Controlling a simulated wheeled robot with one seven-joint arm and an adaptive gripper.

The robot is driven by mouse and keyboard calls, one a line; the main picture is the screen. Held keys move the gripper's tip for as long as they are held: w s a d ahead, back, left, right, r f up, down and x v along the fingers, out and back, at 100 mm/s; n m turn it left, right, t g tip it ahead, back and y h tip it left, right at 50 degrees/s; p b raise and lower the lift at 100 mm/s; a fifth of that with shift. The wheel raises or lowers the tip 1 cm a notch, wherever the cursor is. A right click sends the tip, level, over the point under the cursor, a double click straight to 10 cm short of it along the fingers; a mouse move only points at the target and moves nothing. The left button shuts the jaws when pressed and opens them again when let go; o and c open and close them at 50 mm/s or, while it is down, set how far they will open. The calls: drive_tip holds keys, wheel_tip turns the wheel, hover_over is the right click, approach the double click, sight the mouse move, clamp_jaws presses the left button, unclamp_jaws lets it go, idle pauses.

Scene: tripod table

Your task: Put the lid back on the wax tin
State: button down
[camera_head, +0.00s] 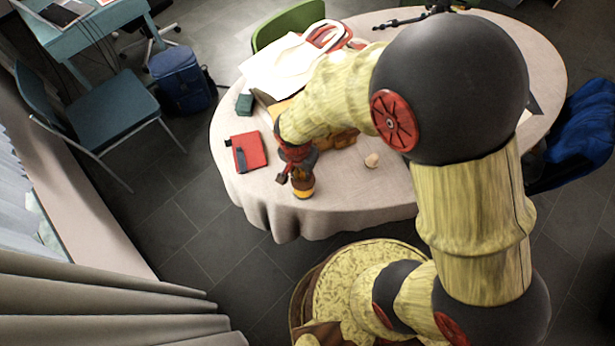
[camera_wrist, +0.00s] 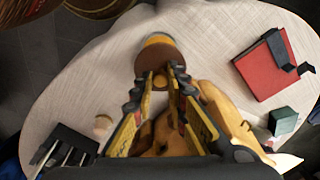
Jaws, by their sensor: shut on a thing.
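My gripper (camera_wrist: 160,80) is shut on the round brown lid (camera_wrist: 157,58), with its fingers around the lid's small knob. The wax tin (camera_wrist: 158,39) shows as a yellow rim just beyond the lid in the wrist view. In the head view the amber tin (camera_head: 303,190) stands near the table's front edge, directly under my gripper (camera_head: 300,165). The lid is over the tin, but I cannot tell whether it touches the rim or sits level. The fingers hide much of the lid in both views.
A red notebook (camera_head: 249,150) and a green box (camera_head: 244,104) lie left on the table (camera_head: 232,187). A yellow-brown object (camera_wrist: 225,110) is close beside my gripper. A small pale round object (camera_head: 371,160) lies to the right. The cloth around the tin is clear.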

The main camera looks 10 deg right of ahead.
sight(303, 180)
drive_tip(key=shift+f+b, duration=2.1)
drive_tip(key=shift+f, duration=0.9)
drive_tip(key=shift+f+b, duration=0.2)
drive_tip(key=shift+b, duration=0.35)
idle(0.4)
drive_tip(key=c, duration=1.7)
unclamp_jaws()
drive_tip(key=shift+o, duration=0.2)
drive_tip(key=o, duration=0.4)
drive_tip(key=shift+c, duration=0.2)
drive_tip(key=shift+o, duration=0.4)
drive_tip(key=shift+r, duration=0.1)
drive_tip(key=shift+s+r+p, duration=0.1)
drive_tip(key=shift+r+p, duration=2.25)
drive_tip(key=shift+r, duration=1.1)
